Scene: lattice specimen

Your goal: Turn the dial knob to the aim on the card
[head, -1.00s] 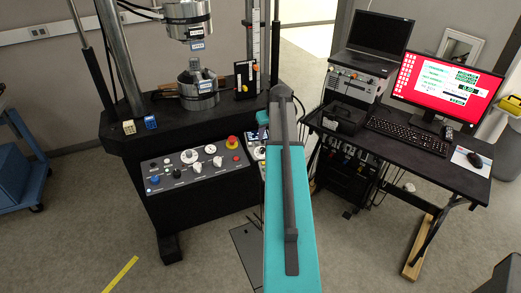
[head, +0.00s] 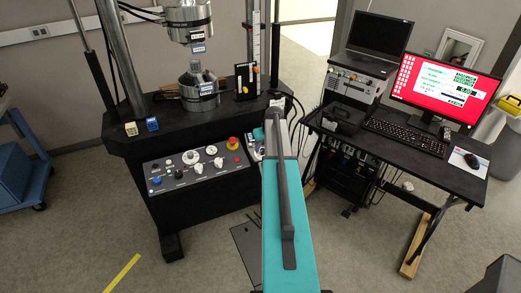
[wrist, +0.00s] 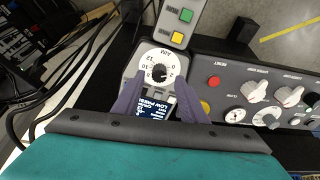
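The dial knob (wrist: 157,66) shows in the wrist view as a round white face with numbers and a small dark mark near its lower middle. My gripper (wrist: 159,82) is open, its two purple-grey fingers spread on either side of the dial's lower part. I cannot tell whether they touch it. A dark blue panel with white text (wrist: 153,126) sits between the fingers, partly hidden; I cannot tell whether it is the card. In the head view my teal arm hides the gripper and most of the dial unit.
A green and an orange button (wrist: 185,16) sit beyond the dial. A black control panel (wrist: 240,85) with several knobs and a red button lies to the right. Cables (wrist: 80,60) run along the left. In the head view, a desk with a red monitor (head: 440,88) stands right.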

